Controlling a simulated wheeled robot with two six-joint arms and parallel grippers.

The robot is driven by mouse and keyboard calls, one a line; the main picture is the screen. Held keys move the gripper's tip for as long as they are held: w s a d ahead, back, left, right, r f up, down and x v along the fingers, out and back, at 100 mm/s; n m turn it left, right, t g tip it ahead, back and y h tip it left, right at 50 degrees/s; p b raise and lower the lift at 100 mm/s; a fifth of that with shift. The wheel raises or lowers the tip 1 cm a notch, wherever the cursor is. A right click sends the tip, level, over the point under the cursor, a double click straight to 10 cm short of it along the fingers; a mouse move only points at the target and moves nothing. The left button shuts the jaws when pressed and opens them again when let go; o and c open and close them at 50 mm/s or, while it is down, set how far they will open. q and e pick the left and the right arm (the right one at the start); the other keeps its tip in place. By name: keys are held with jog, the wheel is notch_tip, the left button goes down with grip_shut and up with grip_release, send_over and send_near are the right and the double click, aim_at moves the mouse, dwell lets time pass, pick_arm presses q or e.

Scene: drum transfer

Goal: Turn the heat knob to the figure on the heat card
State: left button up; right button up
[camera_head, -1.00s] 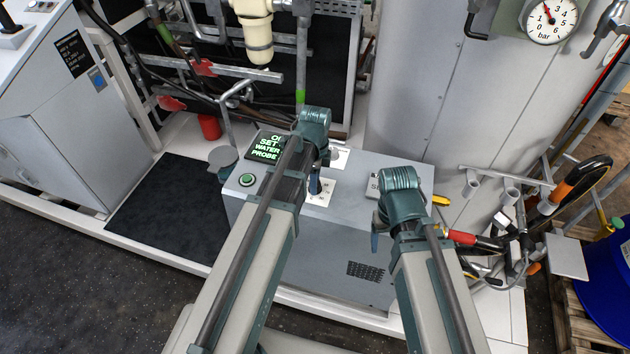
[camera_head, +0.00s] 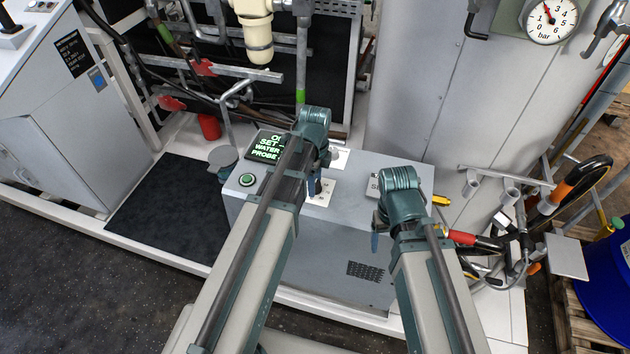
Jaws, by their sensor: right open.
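The grey control box (camera_head: 350,235) stands in front of me. A white dial plate (camera_head: 321,193) with dark marks lies on its top, partly hidden by my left arm. My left gripper (camera_head: 315,188) points down over this plate; its fingers are mostly hidden, and I cannot make out the heat knob under it. A white card (camera_head: 340,158) shows behind the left wrist, its figure hidden. A dark display (camera_head: 268,147) reads "SET", "WATER", "PROBE" in green. My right gripper (camera_head: 375,242) hangs at the front edge of the box, empty and apart from the plate.
A green button (camera_head: 247,180) sits on the box's left side. A grey label plate (camera_head: 373,187) is partly behind my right wrist. Hoses and tool handles (camera_head: 470,240) crowd the right side. A pressure gauge (camera_head: 549,19) is at upper right. A black mat (camera_head: 175,215) lies clear at left.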

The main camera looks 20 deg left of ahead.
pick_arm(q)
jog(key=shift+o, duration=0.4)
jog(key=shift+r, duration=0.1)
notch_tip(320, 180, up, 14)
jog(key=p, duration=1.4)
jog(key=shift+f, duration=0.2)
jog(key=s+d+f+n+y+b, duration=0.1)
jog(key=s+d+f+n+b, duration=0.1)
jog(key=s+d+n, duration=0.8)
jog(key=s+n+b, duration=0.1)
jog(key=s+n, duration=0.3)
jog(key=shift+s+d+f+n, duration=0.2)
jog(key=shift+d+f+n, duration=0.05)
jog(key=shift+f+n, duration=0.05)
